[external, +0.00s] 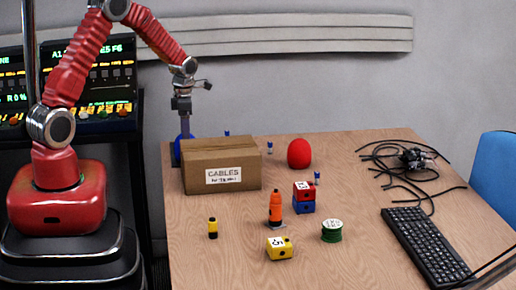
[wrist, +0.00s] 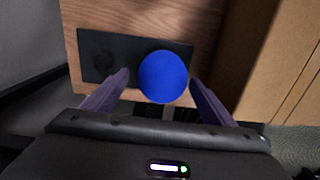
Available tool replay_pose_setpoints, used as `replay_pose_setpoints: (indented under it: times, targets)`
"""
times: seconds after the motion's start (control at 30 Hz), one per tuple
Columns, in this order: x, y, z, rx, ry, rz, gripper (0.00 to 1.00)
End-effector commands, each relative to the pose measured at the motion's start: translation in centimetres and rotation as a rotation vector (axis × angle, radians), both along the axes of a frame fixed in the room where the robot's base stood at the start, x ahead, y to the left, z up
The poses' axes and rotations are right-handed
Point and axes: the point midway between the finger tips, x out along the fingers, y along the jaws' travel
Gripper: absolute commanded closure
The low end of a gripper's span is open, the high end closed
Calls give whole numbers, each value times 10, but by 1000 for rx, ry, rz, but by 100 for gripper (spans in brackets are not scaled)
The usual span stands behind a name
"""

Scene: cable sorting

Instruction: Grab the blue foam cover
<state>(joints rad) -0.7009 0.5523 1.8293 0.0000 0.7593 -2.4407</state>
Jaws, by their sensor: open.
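The blue foam cover (wrist: 163,77) is a round blue ball in the wrist view, above a dark rectangular plate (wrist: 95,50). The fingers of my gripper (wrist: 160,78) are open, one on each side of the ball's lower part, with nothing clamped. I cannot tell whether either finger touches it. In the external view my gripper (external: 184,112) points down behind the left end of the cardboard box, at the table's back left corner. A small blue patch (external: 186,127) shows just under it.
The cardboard box (external: 222,175) stands close to the right of my gripper; its wall (wrist: 262,70) also shows in the wrist view. A red foam ball (external: 299,153), coloured blocks, a green spool (external: 331,232), black cables (external: 405,165) and a keyboard (external: 428,248) lie farther right.

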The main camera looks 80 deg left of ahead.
Motion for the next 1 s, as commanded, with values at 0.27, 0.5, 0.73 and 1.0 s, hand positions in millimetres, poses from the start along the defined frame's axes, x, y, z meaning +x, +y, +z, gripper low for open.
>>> replay_pose_setpoints:
  times: [0.27,0.5,0.73,1.0]
  targets:
    - [0,-5,-36,-3,3,0,22]
    - [0,-4,-48,-1,1,0,22]
    - [0,-4,-47,-1,1,0,22]
    - [0,-4,-47,-1,1,0,25]
